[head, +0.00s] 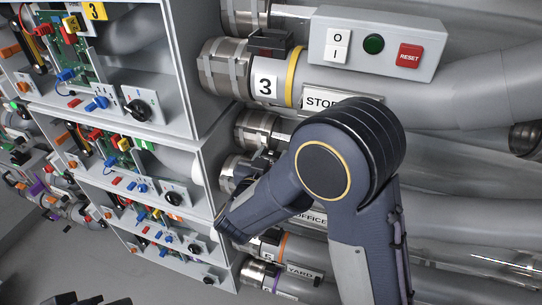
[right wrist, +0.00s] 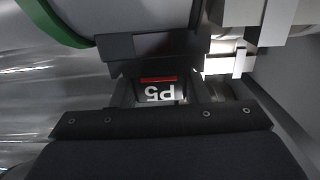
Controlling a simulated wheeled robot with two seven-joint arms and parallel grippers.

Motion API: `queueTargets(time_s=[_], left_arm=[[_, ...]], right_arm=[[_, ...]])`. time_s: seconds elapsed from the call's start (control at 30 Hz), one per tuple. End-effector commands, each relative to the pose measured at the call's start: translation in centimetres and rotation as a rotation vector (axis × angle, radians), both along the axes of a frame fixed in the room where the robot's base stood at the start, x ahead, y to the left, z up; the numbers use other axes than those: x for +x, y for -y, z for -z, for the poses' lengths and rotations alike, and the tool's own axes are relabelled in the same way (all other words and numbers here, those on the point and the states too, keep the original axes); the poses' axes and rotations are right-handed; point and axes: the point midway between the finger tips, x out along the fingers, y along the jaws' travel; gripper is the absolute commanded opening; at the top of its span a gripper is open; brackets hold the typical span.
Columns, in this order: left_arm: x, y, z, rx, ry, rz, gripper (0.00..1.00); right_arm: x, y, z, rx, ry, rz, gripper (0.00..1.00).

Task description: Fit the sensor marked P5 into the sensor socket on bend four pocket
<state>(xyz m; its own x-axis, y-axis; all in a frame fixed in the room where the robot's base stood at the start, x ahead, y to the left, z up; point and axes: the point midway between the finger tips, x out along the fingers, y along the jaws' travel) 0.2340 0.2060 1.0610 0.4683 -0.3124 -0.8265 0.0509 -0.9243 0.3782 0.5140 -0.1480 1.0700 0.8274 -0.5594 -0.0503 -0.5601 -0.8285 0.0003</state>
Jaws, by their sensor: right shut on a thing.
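In the right wrist view the sensor marked P5 (right wrist: 160,93) is black with white lettering, upside down in the picture, with a red stripe. My right gripper (right wrist: 161,88) is shut on it, one finger on each side. A dark block, seemingly the sensor socket (right wrist: 155,46), sits just beyond the sensor against a grey pipe with a green band (right wrist: 50,22). Sensor and socket look very close; I cannot tell if they touch. In the head view my right arm reaches down-left to the pipes below pipe 3, hiding the sensor. Dark shapes at the bottom left may be my left gripper (head: 90,299).
Pipe 3 with its yellow band (head: 292,77) and a control box with a red RESET button (head: 409,56) lie above my right arm. Open cabinets of circuit boards (head: 118,148) stand left. A pale bracket (right wrist: 232,65) is close right of the socket.

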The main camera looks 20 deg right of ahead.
Motion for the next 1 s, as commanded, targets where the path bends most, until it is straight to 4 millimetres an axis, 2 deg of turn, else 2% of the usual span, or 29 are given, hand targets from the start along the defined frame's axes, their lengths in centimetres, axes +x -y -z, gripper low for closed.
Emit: queueTargets(time_s=[0.67,0.7,0.87,1.0], left_arm=[[0.0,0.0,0.45,0.0,0.0,0.0,0.36],[0.0,0.0,0.41,0.0,0.0,0.0,0.36],[0.01,0.0,0.4,0.0,0.0,0.0,0.36],[0.01,0.0,0.4,0.0,0.0,0.0,0.36]], right_arm=[[-0.01,0.0,0.57,0.0,0.0,0.0,0.18],[-0.01,0.0,0.54,0.0,0.0,0.0,0.44],[-0.01,0.0,0.53,0.0,0.0,0.0,0.65],[-0.01,0.0,0.52,0.0,0.0,0.0,0.67]])
